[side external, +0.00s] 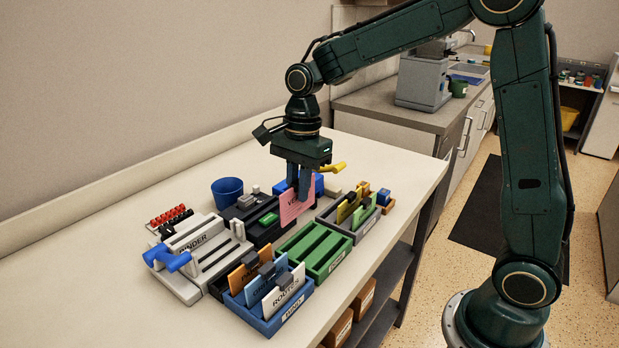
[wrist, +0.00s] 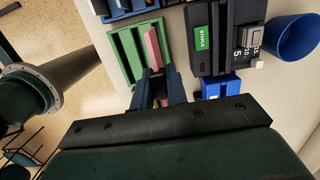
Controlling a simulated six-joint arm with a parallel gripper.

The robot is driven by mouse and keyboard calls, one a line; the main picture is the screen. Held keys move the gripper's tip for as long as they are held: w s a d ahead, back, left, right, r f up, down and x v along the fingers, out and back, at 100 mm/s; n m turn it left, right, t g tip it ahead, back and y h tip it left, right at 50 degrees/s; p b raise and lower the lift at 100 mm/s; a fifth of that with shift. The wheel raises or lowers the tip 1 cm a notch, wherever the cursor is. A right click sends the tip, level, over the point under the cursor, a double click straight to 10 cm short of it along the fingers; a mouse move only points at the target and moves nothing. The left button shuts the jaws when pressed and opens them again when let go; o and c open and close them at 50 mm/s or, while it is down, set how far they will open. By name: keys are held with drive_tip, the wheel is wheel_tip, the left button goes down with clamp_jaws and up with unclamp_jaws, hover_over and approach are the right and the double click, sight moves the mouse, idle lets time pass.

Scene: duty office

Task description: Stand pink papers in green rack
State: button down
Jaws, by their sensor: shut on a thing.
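A pink paper (side external: 296,206) is upright in my gripper (side external: 303,190), which is shut on it above the work table. The green rack (side external: 318,250) stands below and toward the camera from it, with its long slots showing no papers. In the wrist view the pink paper (wrist: 152,46) shows edge-on beyond the fingers of my gripper (wrist: 157,80), overlapping the right part of the green rack (wrist: 122,58). In the side view the paper hangs above the rack's far end. I cannot tell whether its lower edge touches anything.
A blue rack (side external: 268,318) with several papers stands at the front. A grey rack (side external: 350,228) with yellow and green papers stands right of the green rack. A black stapling device (side external: 258,226), a binder machine (side external: 190,262) and a blue cup (side external: 228,191) stand left and behind.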

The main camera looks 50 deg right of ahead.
sight(299, 214)
drive_tip(key=shift+f, duration=0.2)
drive_tip(key=shift+f, duration=4)
drive_tip(key=c, duration=1.3)
unclamp_jaws()
drive_tip(key=shift+r, duration=0.1)
drive_tip(key=shift+r, duration=4.35)
